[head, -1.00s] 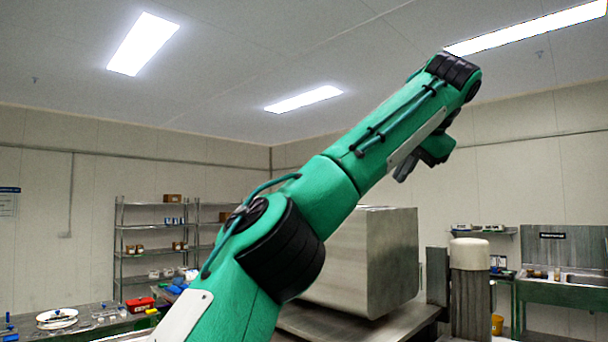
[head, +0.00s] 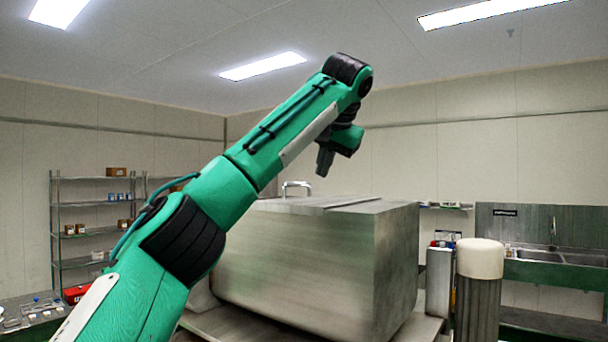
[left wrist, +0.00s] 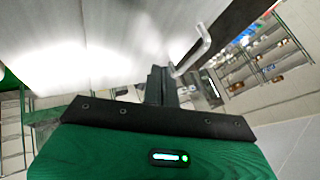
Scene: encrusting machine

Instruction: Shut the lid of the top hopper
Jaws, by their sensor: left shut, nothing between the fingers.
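The top hopper (head: 300,275) is a big brushed-metal box in the middle of the head view. Its flat top carries a lid panel (head: 345,203) that looks level or nearly so; I cannot tell whether it is fully down. A bent metal handle (head: 296,185) stands up at the top's far edge. My left gripper (head: 324,163) points down above the hopper, apart from the top in the head view, shut and empty. In the left wrist view its fingers (left wrist: 160,86) appear close to the handle (left wrist: 196,50); contact cannot be told. My right gripper is out of view.
A post with a cream cap (head: 480,258) stands right of the hopper. A sink counter (head: 560,270) is along the right wall. Shelving (head: 92,205) and a table with small items (head: 30,312) are at left.

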